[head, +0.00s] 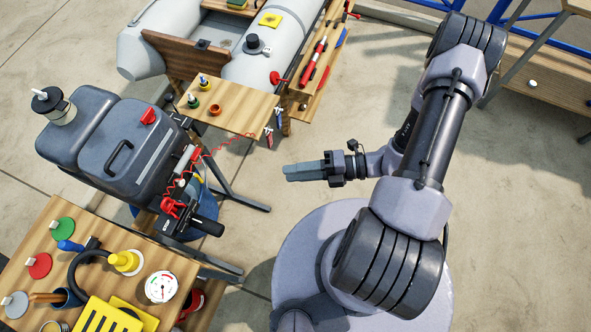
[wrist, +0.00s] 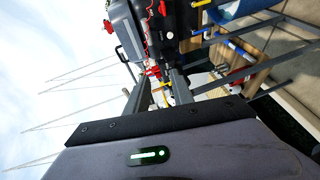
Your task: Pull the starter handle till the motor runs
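The outboard motor (head: 130,150) stands at left in the head view, with a grey cowl. A black loop-shaped handle (head: 119,157) is on its cowl, and a red part (head: 148,116) sits near its top edge. I cannot tell for sure which part is the starter handle. My gripper (head: 290,172) is in free air to the right of the motor, fingers pointing left toward it, well apart from it. In the wrist view its two grey fingers (wrist: 160,88) show a gap with nothing held. The motor (wrist: 127,25) shows beyond them.
A red coiled cord (head: 235,138) hangs between motor and a small wooden table (head: 235,112). A wooden bench (head: 60,215) with a gauge (head: 161,287) and loose parts is in front-left. A grey inflatable boat (head: 285,30) lies behind. Floor between motor and gripper is mostly clear, except stand legs (head: 245,200).

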